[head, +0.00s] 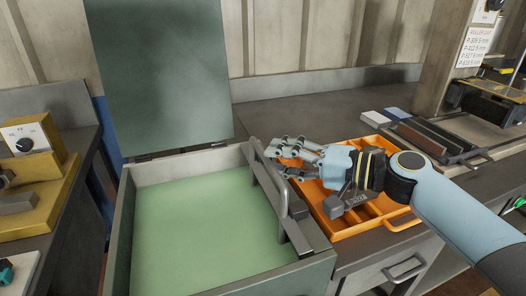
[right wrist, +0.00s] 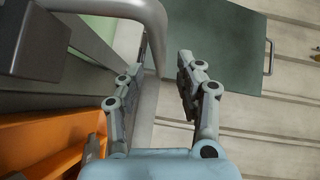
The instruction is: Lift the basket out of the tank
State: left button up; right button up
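The tank (head: 118,235) is an open grey box with pale green liquid, its dark green lid (head: 160,75) raised at the back. A grey tubular handle (head: 284,197) stands along the tank's right side, above a flat grey bar (head: 298,236); I take it for the basket's. No basket body shows in the liquid. My right gripper (head: 281,160) is at the handle's far part, coming in from the right. In the right wrist view its fingers (right wrist: 163,65) are apart, with the handle's bend (right wrist: 153,22) near the left finger; I cannot tell whether they touch. My left gripper is not in view.
An orange divided tray (head: 345,235) lies on the bench right of the tank, under my right gripper. A dark rack with bars (head: 425,140) is farther right. A yellow unit with a dial (head: 30,145) stands at left. The space above the liquid is clear.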

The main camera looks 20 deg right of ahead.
jog(key=x, duration=0.3)
jog(key=shift+w+a, duration=0.15)
jog(key=shift+w+a+f, duration=0.1)
jog(key=shift+w+a, duration=0.05)
jog(key=c, duration=0.4)
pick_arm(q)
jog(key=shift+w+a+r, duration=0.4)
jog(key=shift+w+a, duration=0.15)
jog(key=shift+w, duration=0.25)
pick_arm(e)
grip_shut()
